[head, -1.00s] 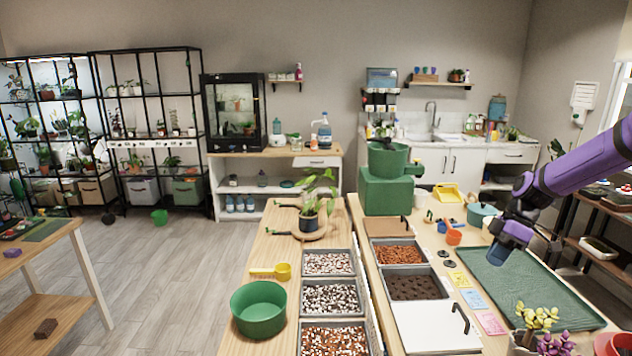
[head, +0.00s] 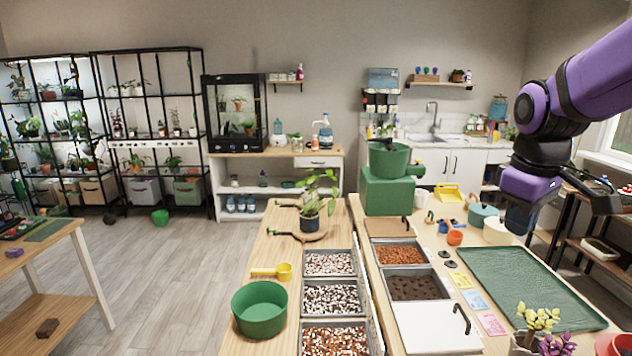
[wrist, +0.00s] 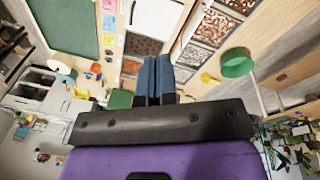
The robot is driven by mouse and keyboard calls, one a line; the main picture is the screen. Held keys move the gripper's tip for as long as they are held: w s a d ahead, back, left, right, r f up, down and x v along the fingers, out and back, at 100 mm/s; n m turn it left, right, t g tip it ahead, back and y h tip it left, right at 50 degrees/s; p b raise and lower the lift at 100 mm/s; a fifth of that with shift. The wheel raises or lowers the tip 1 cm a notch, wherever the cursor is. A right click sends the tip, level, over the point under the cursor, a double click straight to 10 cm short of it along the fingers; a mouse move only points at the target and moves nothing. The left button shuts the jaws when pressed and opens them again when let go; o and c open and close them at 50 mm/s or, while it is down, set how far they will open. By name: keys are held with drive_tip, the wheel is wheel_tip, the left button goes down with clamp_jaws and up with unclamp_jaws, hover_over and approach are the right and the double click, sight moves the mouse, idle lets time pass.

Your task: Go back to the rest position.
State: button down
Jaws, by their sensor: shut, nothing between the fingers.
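My gripper (wrist: 155,77) shows in the wrist view with its two blue fingers side by side, shut and empty. In the head view my gripper (head: 520,215) hangs at the right, below my purple arm, above the far end of the right-hand worktop. The fingers are partly hidden behind the purple wrist there. Nothing is in contact with the gripper in either view.
A green tray mat (head: 510,290) lies below the arm. A green machine (head: 388,185) stands to the left.

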drive_tip(key=s+a+r+m+t, duration=0.1)
drive_tip(key=s+m+t, duration=0.1)
drive_tip(key=s, duration=0.5)
drive_tip(key=s+a+r+m+t, duration=0.1)
drive_tip(key=s+r+m+t, duration=0.1)
drive_tip(key=s, duration=0.6)
drive_tip(key=shift+r+m+y, duration=0.25)
drive_tip(key=shift+m+y, duration=0.05)
drive_tip(key=shift+m, duration=0.6)
